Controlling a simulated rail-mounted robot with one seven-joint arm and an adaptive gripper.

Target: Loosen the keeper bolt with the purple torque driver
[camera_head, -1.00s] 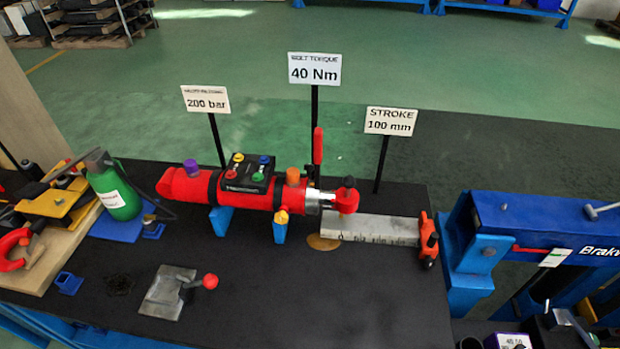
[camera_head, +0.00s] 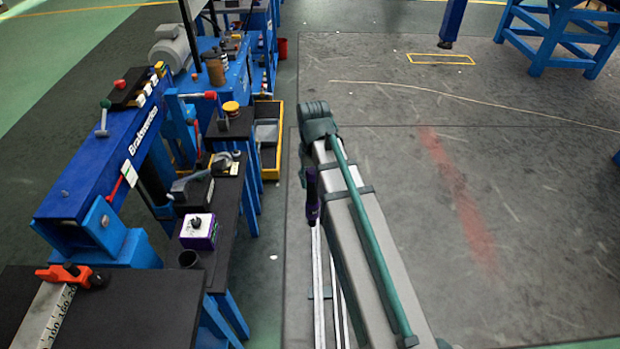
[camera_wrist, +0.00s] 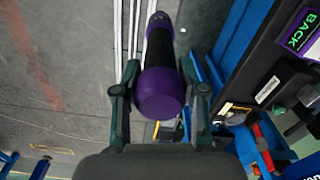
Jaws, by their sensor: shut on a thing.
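The purple torque driver (camera_wrist: 160,93) has a black grip and a rounded purple end. In the wrist view it lies between the two fingers of my gripper (camera_wrist: 160,78), which is shut on it. In the head view the driver (camera_head: 312,198) shows as a narrow dark purple shape beside my arm, over the grey floor and apart from the benches. My fingers are hardly visible there. I cannot make out the keeper bolt for certain in either current view.
A blue beam frame (camera_head: 130,145) stands at the left, with black benches beside it. A yellow crate (camera_head: 267,140) stands behind. The floor right of my arm is mostly open.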

